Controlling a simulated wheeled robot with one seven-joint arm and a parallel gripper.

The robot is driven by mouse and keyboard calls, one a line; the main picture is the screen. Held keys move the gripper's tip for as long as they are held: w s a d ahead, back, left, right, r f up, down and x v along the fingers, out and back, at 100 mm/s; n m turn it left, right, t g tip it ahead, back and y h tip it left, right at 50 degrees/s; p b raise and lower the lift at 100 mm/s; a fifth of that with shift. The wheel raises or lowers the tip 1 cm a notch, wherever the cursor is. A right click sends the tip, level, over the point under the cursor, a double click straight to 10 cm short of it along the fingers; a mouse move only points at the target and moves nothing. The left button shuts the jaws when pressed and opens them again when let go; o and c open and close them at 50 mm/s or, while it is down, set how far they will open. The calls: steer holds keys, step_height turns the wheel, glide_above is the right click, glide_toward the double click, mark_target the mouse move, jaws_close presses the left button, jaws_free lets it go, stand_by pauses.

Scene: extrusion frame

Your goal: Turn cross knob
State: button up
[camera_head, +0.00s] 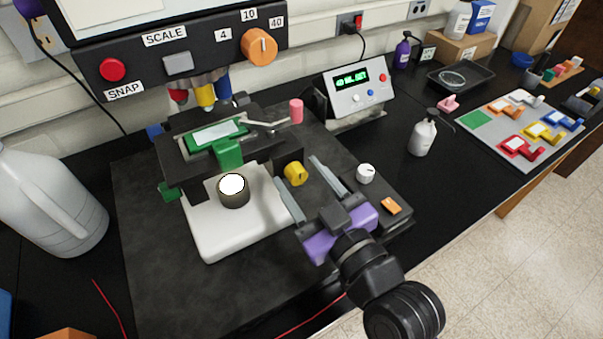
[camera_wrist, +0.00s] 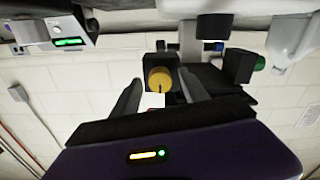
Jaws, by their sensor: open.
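A yellow ribbed knob (camera_head: 296,176) sits on a black block at the right side of the microscope stage (camera_head: 180,167). I can read no label on it. My gripper (camera_head: 297,171), with a purple body, points at this knob with its two dark fingers spread. In the wrist view the yellow knob (camera_wrist: 160,79) shows a dark line on its face and appears between the open fingertips (camera_wrist: 160,84). I see no finger pressing on it. I cannot tell whether the fingertips reach past its face.
A white base with a dark round lamp (camera_head: 233,191) lies left of my gripper. A white knob (camera_head: 366,173) and orange switch (camera_head: 390,206) are at its right. An orange dial (camera_head: 259,47) is on the panel above. A grey display box (camera_head: 357,88) stands behind.

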steer(key=shift+a, duration=0.1)
jaws_close()
stand_by(0.4)
steer(key=m+p, duration=0.1)
steer(key=m, duration=0.3)
steer(key=shift+w, duration=0.1)
steer(key=m+p, duration=0.1)
steer(key=m, duration=0.2)
steer(key=shift+m+p, duration=0.3)
steer(key=shift+p, duration=0.05)
steer(key=m+p, duration=0.1)
steer(key=m, duration=0.2)
steer(key=shift+m+p, duration=0.3)
steer(key=shift+p, duration=0.05)
steer(key=shift+m+p, duration=0.7)
steer(key=shift+m, duration=1)
steer(key=shift+f, duration=0.1)
